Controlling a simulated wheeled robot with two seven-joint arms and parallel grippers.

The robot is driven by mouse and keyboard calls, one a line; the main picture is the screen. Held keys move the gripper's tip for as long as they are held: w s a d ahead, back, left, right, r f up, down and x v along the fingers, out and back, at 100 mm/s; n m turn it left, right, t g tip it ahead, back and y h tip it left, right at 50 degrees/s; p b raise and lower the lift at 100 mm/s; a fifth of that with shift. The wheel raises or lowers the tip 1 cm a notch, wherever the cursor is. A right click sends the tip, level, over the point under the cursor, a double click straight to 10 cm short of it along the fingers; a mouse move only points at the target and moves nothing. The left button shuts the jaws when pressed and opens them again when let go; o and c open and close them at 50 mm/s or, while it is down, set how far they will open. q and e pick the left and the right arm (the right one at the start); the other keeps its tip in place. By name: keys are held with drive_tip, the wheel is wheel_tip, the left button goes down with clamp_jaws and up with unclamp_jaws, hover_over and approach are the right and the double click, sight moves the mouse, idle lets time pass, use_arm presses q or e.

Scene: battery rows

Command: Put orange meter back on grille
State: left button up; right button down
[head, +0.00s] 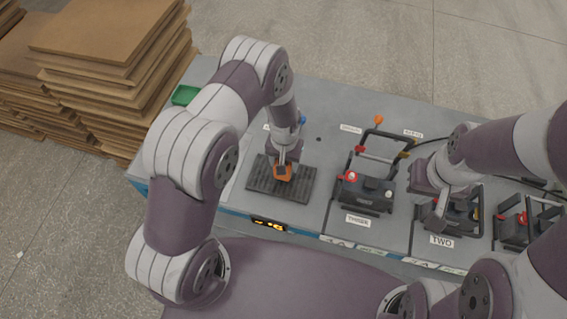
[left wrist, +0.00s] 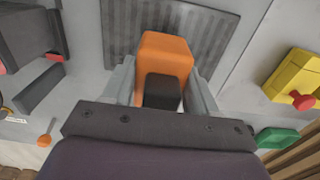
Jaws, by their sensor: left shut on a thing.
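The orange meter (head: 283,172) is an orange block with a dark face. My left gripper (head: 283,163) is shut on it, over the dark grille (head: 262,186). In the left wrist view the meter (left wrist: 166,56) sits between the two fingers of my left gripper (left wrist: 163,85), and the ribbed grille (left wrist: 125,28) lies behind it. I cannot tell whether the meter touches the grille. My right gripper (head: 437,205) is over the dark unit labelled TWO, to the right; its fingers are too small to read.
A dark battery unit (head: 365,193) with a handle and red knob stands right of the grille. A green item (head: 185,95) lies at the table's left end. In the left wrist view a yellow box (left wrist: 296,72) has a red knob. Stacked brown boards (head: 100,45) stand beyond the left edge.

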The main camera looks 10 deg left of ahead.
use_arm(q)
drive_tip(key=f, duration=0.2)
drive_tip(key=f+p, duration=0.1)
drive_tip(key=shift+s+a+f, duration=0.15)
drive_tip(key=shift+s+f, duration=0.05)
drive_tip(key=shift+f, duration=0.35)
drive_tip(key=shift+w+f, duration=0.1)
drive_tip(key=shift+f, duration=0.1)
drive_tip(key=o, duration=1.3)
drive_tip(key=shift+r, duration=0.5)
wheel_tip(320, 180, up, 11)
drive_tip(key=b, duration=0.3)
drive_tip(key=shift+f, duration=0.15)
drive_tip(key=s+a+r+t, duration=0.1)
drive_tip(key=s+a+r, duration=0.1)
drive_tip(key=s+r, duration=0.35)
drive_tip(key=s+a+r, duration=0.2)
drive_tip(key=s+r, duration=0.1)
drive_tip(key=r, duration=0.5)
drive_tip(key=s+a+b, duration=0.1)
drive_tip(key=s+b, duration=0.2)
drive_tip(key=s, duration=0.2)
drive_tip(key=shift+s+a+f, duration=0.35)
drive_tip(key=shift+a, duration=0.05)
